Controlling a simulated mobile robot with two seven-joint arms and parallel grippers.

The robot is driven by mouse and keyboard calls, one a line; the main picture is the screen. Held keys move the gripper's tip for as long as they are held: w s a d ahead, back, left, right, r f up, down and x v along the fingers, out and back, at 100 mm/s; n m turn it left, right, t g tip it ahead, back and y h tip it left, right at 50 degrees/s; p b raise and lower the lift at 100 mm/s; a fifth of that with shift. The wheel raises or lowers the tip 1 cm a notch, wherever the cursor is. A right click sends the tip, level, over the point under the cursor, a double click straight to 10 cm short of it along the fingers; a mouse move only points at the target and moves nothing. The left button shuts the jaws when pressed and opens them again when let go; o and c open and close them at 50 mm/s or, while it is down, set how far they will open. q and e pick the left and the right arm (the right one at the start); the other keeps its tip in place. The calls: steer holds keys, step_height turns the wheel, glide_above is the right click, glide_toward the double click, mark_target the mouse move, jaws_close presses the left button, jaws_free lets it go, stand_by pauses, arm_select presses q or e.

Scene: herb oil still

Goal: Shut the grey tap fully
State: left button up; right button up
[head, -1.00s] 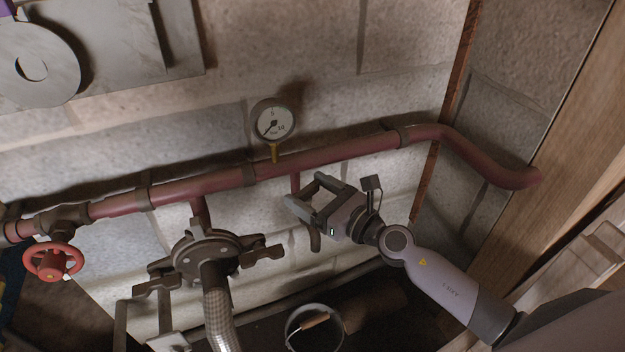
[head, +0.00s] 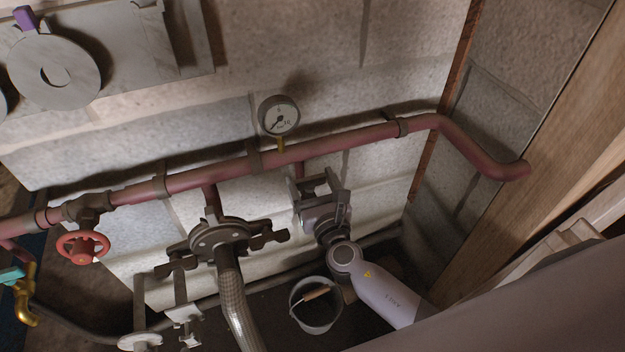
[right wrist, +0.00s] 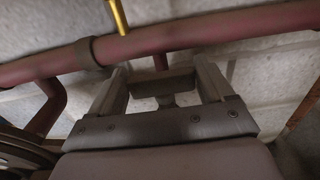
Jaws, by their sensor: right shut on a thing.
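The grey tap (right wrist: 164,84) sits under a short stub of the red pipe. In the right wrist view, its dark grey handle runs crosswise between my right gripper's fingers (right wrist: 162,76). My right gripper (head: 316,181) is shut on this handle, just below the red pipe and in front of the block wall. In the head view the gripper hides most of the tap, and its spout cannot be made out. My left gripper is not in view.
The red pipe (head: 350,139) runs along the wall above the gripper, with a round gauge (head: 279,116) on it. A flange with a braided hose (head: 232,295) is close on the left. A bucket (head: 314,312) stands below. A red handwheel (head: 83,245) is further left.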

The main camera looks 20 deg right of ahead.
stand_by(0.4)
steer(key=o, duration=0.9)
steer(key=shift+o, duration=0.2)
steer(key=shift+s, duration=0.15)
steer(key=s, duration=0.7)
